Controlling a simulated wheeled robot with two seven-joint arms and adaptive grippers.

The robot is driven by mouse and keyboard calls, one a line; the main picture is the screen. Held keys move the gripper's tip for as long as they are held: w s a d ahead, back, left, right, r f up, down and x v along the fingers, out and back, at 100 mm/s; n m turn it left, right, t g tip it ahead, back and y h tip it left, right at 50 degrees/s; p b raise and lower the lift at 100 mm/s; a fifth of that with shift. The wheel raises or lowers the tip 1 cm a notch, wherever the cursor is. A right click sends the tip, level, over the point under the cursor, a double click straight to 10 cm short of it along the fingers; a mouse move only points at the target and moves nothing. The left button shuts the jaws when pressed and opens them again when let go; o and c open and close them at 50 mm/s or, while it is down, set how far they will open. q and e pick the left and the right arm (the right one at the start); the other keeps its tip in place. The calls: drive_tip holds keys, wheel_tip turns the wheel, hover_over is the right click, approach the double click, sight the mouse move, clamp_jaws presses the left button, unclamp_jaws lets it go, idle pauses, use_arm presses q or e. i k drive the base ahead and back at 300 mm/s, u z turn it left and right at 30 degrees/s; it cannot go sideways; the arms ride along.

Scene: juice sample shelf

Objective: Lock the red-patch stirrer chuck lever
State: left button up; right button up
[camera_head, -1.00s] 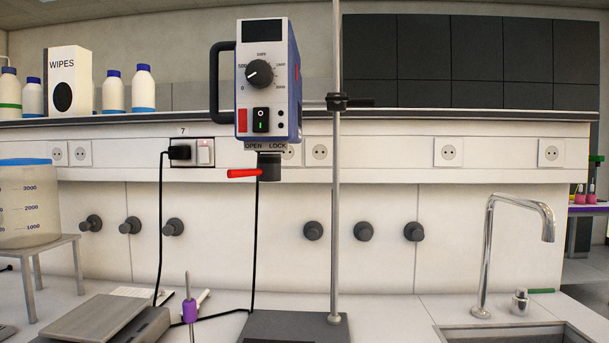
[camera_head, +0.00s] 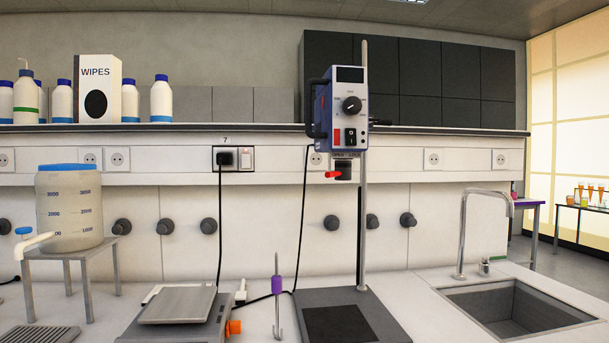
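The blue-and-grey stirrer (camera_head: 340,110) is clamped high on a metal stand (camera_head: 363,220), with a dark dial and a black switch on its front. A small red patch (camera_head: 337,136) shows beside the switch. The red chuck lever (camera_head: 333,174) sticks out to the left, on the label's left side. Neither of my grippers is in view.
A purple-collared stirring rod (camera_head: 277,290) stands upright near the balance (camera_head: 176,305). A black cable hangs left of the stirrer. A sink (camera_head: 515,303) with a tap (camera_head: 487,225) is at right. A large jar (camera_head: 69,208) stands on a low stand at left.

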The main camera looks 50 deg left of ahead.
sight(337, 170)
drive_tip(key=u, duration=1.55)
